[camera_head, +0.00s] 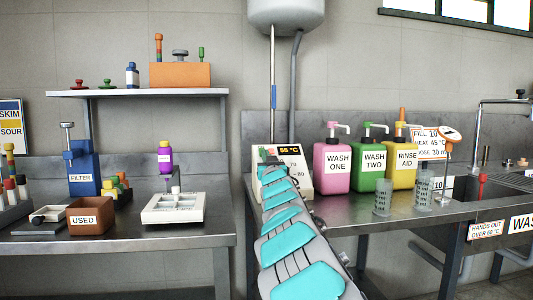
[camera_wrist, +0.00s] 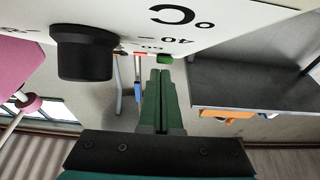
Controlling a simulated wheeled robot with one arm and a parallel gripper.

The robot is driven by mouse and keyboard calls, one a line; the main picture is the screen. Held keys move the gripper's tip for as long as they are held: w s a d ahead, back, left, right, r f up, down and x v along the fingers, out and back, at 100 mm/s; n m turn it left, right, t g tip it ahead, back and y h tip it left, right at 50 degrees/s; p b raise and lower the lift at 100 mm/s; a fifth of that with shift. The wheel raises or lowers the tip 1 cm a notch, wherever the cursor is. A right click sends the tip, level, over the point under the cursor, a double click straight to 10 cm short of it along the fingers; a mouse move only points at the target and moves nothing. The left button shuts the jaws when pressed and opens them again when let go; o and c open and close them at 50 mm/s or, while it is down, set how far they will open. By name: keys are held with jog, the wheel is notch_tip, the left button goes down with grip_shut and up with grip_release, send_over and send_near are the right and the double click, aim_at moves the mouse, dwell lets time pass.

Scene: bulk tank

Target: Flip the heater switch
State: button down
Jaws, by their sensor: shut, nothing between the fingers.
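The heater control box (camera_head: 297,168) is a white, sloped-front unit with a lit orange display (camera_head: 290,151), on the steel counter in the head view. In the wrist view, the box's white face (camera_wrist: 220,22) shows upside down at close range, with a black round knob (camera_wrist: 83,52). A small green part (camera_wrist: 165,58) and a small red part (camera_wrist: 140,54) sit at the face's edge; I cannot tell which is the switch. My gripper (camera_wrist: 161,73) is shut and empty, its dark green fingertips just short of the green part. Contact is not clear.
Pink (camera_head: 332,162), green (camera_head: 371,165) and yellow (camera_head: 402,165) pump bottles stand right of the box. Two clear cups (camera_head: 383,197) stand in front of them. A tank (camera_head: 286,14) hangs above with pipes. A lower bench (camera_head: 120,245) is at left, across a gap.

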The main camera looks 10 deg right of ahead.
jog(key=shift+w+f+b, duration=0.25)
jog(key=shift+f+b, duration=0.35)
jog(key=shift+b, duration=0.1)
